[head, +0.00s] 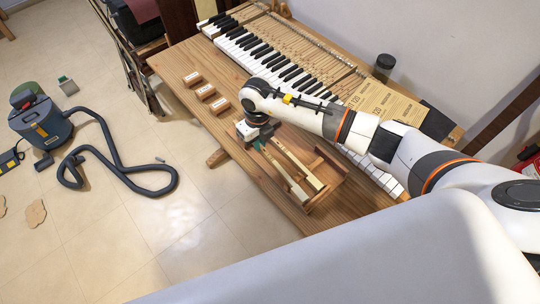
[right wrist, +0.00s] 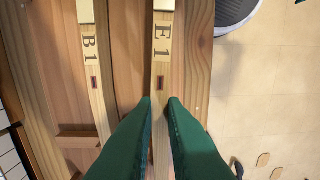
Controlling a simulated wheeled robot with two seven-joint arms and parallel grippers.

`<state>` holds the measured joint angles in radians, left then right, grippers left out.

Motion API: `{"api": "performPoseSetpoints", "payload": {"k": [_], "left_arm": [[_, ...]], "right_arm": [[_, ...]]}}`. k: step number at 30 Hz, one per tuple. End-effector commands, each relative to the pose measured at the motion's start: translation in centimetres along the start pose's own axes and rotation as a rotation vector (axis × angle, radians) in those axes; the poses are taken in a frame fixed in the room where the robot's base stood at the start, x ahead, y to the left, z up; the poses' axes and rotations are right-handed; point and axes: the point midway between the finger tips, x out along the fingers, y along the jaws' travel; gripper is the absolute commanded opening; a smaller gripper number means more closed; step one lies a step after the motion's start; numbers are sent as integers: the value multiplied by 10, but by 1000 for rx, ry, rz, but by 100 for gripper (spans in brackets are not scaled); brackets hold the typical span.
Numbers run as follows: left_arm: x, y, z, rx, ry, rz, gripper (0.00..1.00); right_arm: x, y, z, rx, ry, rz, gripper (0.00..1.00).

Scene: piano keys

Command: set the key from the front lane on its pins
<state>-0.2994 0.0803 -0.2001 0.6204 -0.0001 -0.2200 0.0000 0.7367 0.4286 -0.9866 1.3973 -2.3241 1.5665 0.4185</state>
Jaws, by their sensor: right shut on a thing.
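A wooden key stick marked E1 (right wrist: 163,70) lies in the front lane of a wooden tray (head: 328,184), on the side nearer the floor. My right gripper (right wrist: 161,101) has its green fingers on both sides of this stick, shut on it. In the head view my right gripper (head: 259,144) is low at the tray's left end. A second stick, marked B1 (right wrist: 92,60), lies beside it in the other lane. The keyboard (head: 262,54) with its black and white keys runs along the back; my right arm hides part of it. My left gripper is not in view.
Three labelled wooden blocks (head: 206,91) stand on the table left of the tray. A printed sheet (head: 384,104) and a dark jar (head: 384,66) are at the back right. A vacuum cleaner (head: 42,122) with its hose is on the floor.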

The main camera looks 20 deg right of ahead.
Motion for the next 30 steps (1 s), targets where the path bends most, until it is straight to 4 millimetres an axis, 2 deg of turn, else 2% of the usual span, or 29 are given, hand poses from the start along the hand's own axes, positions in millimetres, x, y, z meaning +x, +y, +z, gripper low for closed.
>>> {"api": "performPoseSetpoints", "payload": {"k": [9, 17, 30], "left_arm": [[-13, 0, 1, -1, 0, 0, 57], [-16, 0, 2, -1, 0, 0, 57], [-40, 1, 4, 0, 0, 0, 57]], "right_arm": [[-18, 0, 0, -2, 0, -1, 0], [-24, 0, 0, -1, 0, 0, 0], [-58, -1, 0, -2, 0, -1, 0]]}}
